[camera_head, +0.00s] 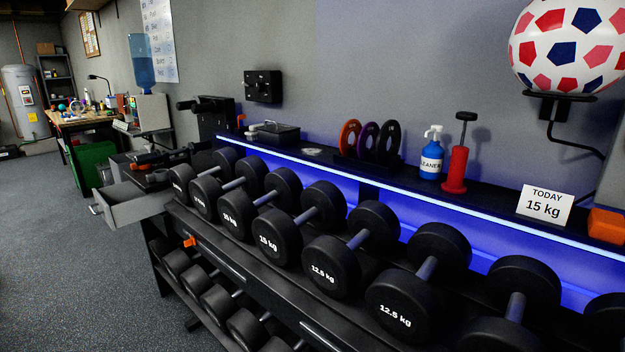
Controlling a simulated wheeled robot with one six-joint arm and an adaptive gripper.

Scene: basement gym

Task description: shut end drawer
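The end drawer (135,204) is a pale grey box at the far left end of the dumbbell rack. It stands pulled out toward the left, with its open top showing. Its small handle (97,209) is on the outer front face. The inside of the drawer is only partly visible, and I cannot tell what it holds. My gripper is not in view.
The rack (225,266) carries several black dumbbells on two levels. Discs, a blue cleaner bottle (432,155), a red pump (456,170) and a card (545,204) stand on its top shelf. The grey floor (60,260) left of the drawer is clear.

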